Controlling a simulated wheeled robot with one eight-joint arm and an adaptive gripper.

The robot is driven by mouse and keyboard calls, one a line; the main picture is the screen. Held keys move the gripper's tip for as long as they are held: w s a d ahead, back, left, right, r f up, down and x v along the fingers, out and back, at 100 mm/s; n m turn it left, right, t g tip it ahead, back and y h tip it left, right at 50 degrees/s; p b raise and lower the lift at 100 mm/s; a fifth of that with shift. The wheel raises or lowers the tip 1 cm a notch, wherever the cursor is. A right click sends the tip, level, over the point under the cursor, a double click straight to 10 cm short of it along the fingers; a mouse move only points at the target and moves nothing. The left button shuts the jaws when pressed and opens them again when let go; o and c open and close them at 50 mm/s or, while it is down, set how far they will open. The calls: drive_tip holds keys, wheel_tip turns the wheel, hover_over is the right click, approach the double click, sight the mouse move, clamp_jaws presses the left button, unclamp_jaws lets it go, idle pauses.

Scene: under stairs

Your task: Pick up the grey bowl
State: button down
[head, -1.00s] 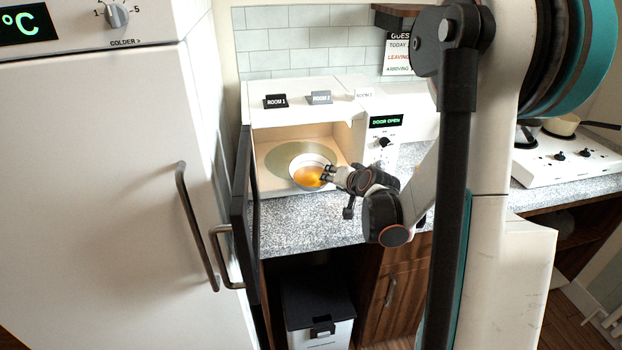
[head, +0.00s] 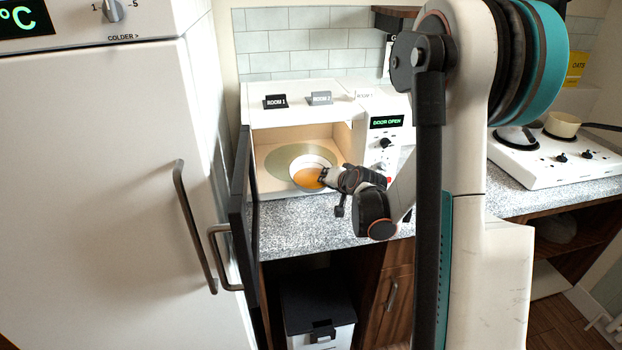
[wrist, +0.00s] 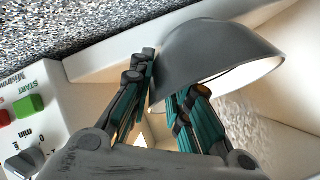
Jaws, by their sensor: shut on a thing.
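The grey bowl (head: 298,167) is at the front of the open microwave (head: 338,134), with a pale inside and something orange-yellow in it. My gripper (head: 326,176) is at the bowl's right side in the head view. In the wrist view, the bowl's dark grey outside (wrist: 208,52) is close up, and the fingers of my gripper (wrist: 172,82) are on either side of its wall, shut on the rim. The bowl's underside is hidden in the head view, so I cannot tell whether it touches the floor of the microwave.
The open microwave door (head: 243,220) stands at the left, beside the white fridge (head: 95,190). The microwave's control panel (head: 384,150) is close to my wrist on the right. A speckled counter (head: 300,225) runs in front.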

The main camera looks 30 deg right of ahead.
drive_tip(key=shift+r, duration=0.1)
idle(0.3)
drive_tip(key=shift+r+p, duration=1.8)
drive_tip(key=shift+r, duration=3.05)
drive_tip(key=c, duration=2.1)
unclamp_jaws()
clamp_jaws()
